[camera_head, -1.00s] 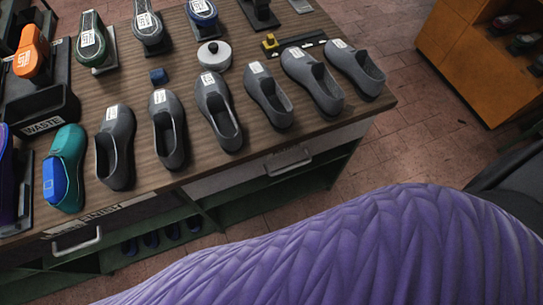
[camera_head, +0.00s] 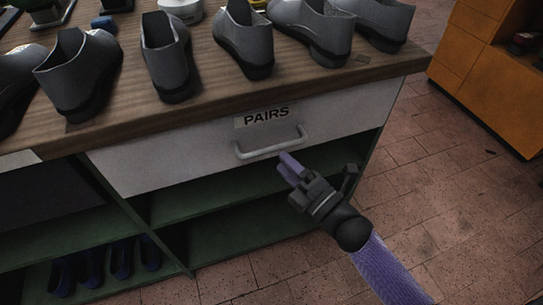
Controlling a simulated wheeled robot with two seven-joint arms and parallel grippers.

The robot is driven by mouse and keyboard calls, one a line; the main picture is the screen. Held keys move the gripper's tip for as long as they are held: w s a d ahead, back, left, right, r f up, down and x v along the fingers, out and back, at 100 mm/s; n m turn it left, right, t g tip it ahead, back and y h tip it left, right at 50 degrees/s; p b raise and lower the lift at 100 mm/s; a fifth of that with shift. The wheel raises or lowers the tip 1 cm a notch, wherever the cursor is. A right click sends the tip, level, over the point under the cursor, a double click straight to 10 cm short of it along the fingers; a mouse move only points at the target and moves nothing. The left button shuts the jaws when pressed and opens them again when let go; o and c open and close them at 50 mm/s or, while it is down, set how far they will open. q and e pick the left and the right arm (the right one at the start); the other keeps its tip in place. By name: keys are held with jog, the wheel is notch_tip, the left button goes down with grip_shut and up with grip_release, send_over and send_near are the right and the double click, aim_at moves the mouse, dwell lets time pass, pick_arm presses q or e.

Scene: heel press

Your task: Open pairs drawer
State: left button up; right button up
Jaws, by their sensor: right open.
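The pairs drawer (camera_head: 190,163) is a pale grey front under the bench top, with a "PAIRS" label (camera_head: 266,117) above a metal bar handle (camera_head: 270,146). The drawer front looks flush with the bench, so it appears closed. My right gripper (camera_head: 318,172) comes in from the lower right and is open. Its fingertips are just below and right of the handle, close to it; whether they touch it I cannot tell. Nothing shows between the fingers. My left gripper is not in view.
Several grey shoes (camera_head: 245,40) stand along the wooden bench top (camera_head: 210,105). Green open shelves (camera_head: 230,205) lie below the drawer, with dark blue shoes (camera_head: 105,265) at lower left. An orange cabinet (camera_head: 490,75) stands at the right.

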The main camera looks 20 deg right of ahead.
aim_at(269, 150)
jog(key=b+x, duration=0.1)
jog(key=x, duration=0.4)
jog(key=shift+w+a, duration=0.1)
jog(key=shift+w, duration=0.15)
grip_shut()
dwell(0.4)
dwell(0.4)
dwell(0.3)
